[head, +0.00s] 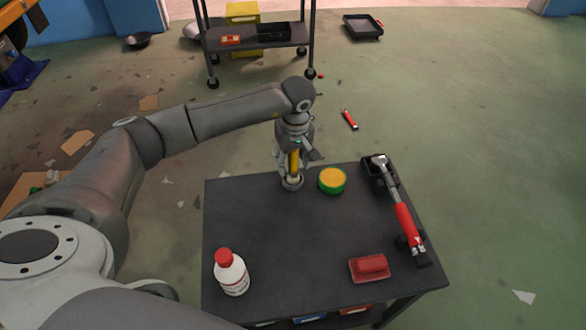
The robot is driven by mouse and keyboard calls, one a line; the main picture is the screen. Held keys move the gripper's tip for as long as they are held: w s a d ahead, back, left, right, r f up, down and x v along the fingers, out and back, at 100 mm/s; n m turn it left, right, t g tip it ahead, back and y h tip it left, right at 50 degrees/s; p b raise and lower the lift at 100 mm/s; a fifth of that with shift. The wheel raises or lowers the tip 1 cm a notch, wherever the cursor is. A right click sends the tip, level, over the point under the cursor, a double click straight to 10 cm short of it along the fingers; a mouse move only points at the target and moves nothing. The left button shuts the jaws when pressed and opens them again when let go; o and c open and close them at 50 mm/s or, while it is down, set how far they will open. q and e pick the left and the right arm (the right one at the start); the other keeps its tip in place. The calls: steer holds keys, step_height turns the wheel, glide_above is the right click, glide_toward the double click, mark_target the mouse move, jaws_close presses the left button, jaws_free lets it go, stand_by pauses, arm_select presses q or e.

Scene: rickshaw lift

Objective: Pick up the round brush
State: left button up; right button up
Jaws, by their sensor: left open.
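The round brush (292,182) stands upright near the back edge of the dark table (285,235). Its pale round base is on or very near the tabletop, and its yellow handle rises between the fingers of my left gripper (294,162). The left gripper points down from above and is open around the handle. The fingers hide part of the handle, and I cannot tell whether they touch it. My right gripper is not in view.
A green and yellow round thing (332,180) sits close right of the brush. A hammer-like tool with a red handle (404,222) lies along the right edge. A red block-like thing (370,268) and a white bottle (231,273) are nearer. The table's middle is clear.

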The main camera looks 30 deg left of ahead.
arm_select(q)
steer(key=shift+c, duration=1.2)
steer(key=shift+r, duration=0.1)
jaws_close()
